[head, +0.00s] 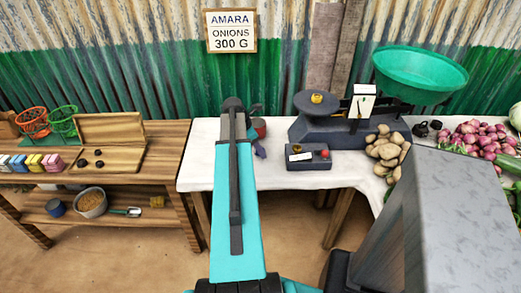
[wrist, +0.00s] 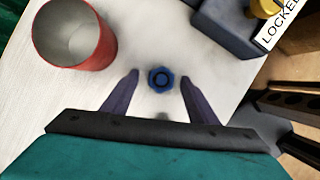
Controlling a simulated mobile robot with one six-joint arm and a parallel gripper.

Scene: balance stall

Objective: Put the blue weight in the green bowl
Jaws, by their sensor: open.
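The blue weight (wrist: 161,78) stands on the white tabletop in the wrist view, a small round piece with a dark centre. My gripper (wrist: 159,76) is open, with one finger on each side of the weight and a visible gap to each. In the head view my arm hides the weight. The green bowl (head: 420,72) sits on the right side of the dark balance scale (head: 335,130) at the back of the table. I see nothing in the part of the bowl that shows.
A red cup (wrist: 75,35) stands close to my gripper on the left. A small dark box (head: 312,160) with a label reading LOCKED (wrist: 280,25) is to the right. A brass weight (head: 317,98) is on the scale's left pan. Potatoes (head: 388,150) and onions (head: 482,138) lie further right.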

